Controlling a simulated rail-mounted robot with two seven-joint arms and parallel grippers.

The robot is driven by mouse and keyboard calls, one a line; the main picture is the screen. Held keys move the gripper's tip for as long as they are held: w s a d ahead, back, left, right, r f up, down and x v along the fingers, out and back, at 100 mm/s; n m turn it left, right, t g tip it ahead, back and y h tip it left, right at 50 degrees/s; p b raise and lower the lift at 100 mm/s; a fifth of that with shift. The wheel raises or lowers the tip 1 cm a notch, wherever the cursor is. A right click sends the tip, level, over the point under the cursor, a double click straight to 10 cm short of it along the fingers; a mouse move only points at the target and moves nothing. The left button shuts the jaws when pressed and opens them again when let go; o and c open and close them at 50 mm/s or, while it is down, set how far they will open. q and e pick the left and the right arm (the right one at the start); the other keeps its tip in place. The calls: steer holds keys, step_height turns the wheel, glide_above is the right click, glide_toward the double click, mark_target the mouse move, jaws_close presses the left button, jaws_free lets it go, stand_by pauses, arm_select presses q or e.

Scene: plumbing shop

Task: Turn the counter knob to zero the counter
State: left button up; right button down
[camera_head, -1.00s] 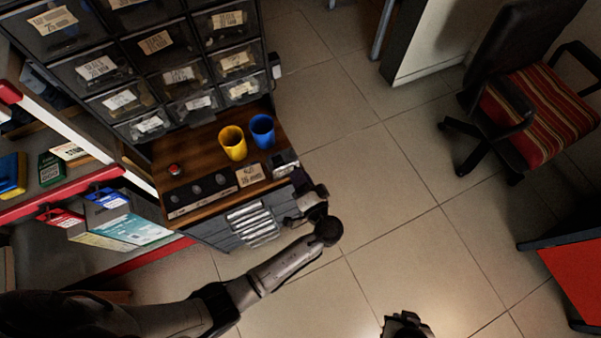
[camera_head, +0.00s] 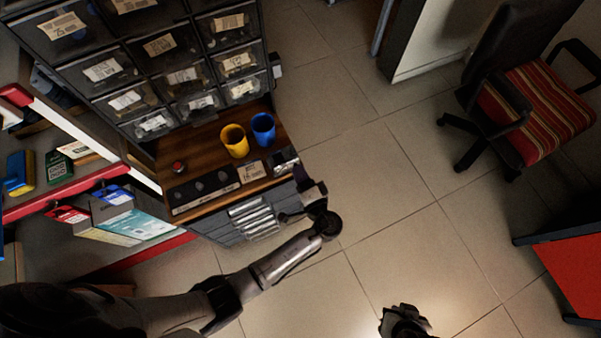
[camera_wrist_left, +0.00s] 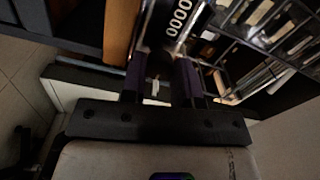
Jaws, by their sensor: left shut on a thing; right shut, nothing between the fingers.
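The counter (camera_head: 285,162) is a small silver and black device at the right end of the wooden shelf. In the left wrist view its display (camera_wrist_left: 180,18) reads 0000. My left gripper (camera_head: 302,177) is at the counter's right side. In the left wrist view its two dark purple fingers (camera_wrist_left: 161,62) are a little apart and closed on the counter knob, which is mostly hidden between them. My right gripper (camera_head: 405,318) is shut and empty above the floor at the bottom of the head view.
Drawers rise behind. The floor to the right is clear up to the chair (camera_head: 535,105).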

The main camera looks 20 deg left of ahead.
arm_select(q)
steer(key=o, duration=0.9)
steer(key=shift+s+d, duration=0.1)
steer(key=v, duration=0.7)
steer(key=shift+s+d+p, duration=0.1)
steer(key=shift+p, duration=0.3)
